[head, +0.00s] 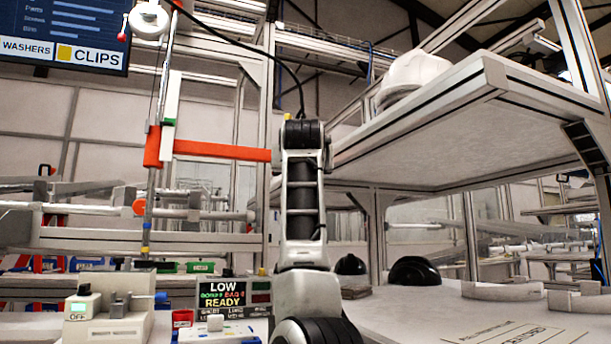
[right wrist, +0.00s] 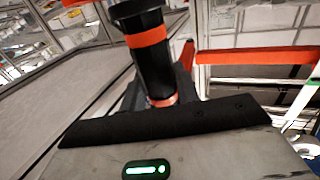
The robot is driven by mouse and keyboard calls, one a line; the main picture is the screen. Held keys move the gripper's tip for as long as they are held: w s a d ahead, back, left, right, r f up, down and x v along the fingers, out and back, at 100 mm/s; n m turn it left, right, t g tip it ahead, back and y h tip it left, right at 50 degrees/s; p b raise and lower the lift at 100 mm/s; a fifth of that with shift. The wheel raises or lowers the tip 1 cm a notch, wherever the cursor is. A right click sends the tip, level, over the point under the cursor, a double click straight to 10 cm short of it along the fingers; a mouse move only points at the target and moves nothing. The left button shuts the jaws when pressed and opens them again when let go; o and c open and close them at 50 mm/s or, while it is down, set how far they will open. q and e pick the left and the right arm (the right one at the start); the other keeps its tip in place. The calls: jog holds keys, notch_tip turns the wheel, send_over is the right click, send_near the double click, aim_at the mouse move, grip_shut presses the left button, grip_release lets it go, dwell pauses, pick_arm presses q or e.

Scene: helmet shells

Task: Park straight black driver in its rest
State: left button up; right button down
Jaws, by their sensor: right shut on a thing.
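The black driver (right wrist: 150,65) shows in the right wrist view as an upright, slightly tilted black cylinder with an orange band and a paler reddish ring near its lower visible end. My right gripper (right wrist: 162,98) is shut around its lower part; the fingers are dark and partly hidden behind it. In the head view my right arm rises in the middle and hides the gripper and driver. A black cable runs down to the top of that arm. An orange bar (head: 222,151) reaches the arm from the left; I cannot tell whether it belongs to the rest. My left gripper is out of view.
A grey shelf (head: 450,130) with a white helmet shell (head: 411,78) overhangs to the right. Black shells (head: 415,271) sit on the white table (head: 420,310) below. A sign (head: 222,294) and a beige device (head: 110,310) stand at lower left.

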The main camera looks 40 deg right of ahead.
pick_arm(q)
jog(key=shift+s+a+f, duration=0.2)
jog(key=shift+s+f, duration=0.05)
pick_arm(e)
jog(key=shift+s+a+r, duration=0.15)
jog(key=shift+s+r, duration=0.1)
jog(key=shift+s, duration=0.05)
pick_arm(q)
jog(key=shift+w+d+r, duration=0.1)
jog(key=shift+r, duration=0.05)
pick_arm(e)
jog(key=shift+c, duration=1)
grip_release()
